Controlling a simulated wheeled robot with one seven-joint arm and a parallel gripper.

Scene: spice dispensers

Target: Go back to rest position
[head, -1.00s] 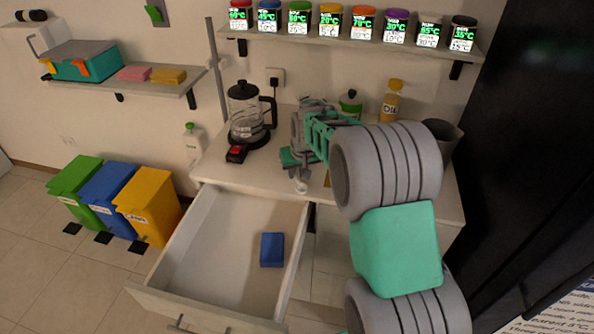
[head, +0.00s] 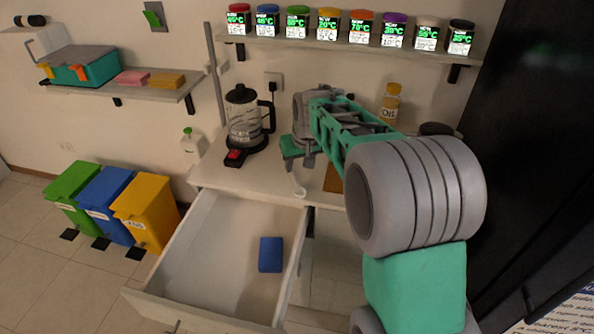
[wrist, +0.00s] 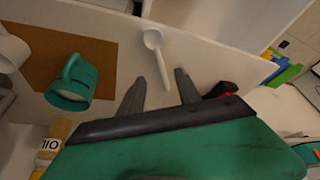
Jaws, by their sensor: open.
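My gripper (head: 305,160) hangs above the counter, right of the kettle, with my arm reaching in from the lower right. In the head view only the spoon's pale end (head: 299,192) shows near the counter's front edge.
A kettle (head: 243,118) stands on the counter (head: 225,170). A drawer (head: 205,250) is open below, with a blue block (head: 271,254) inside. Spice jars (head: 298,22) line the shelf above.

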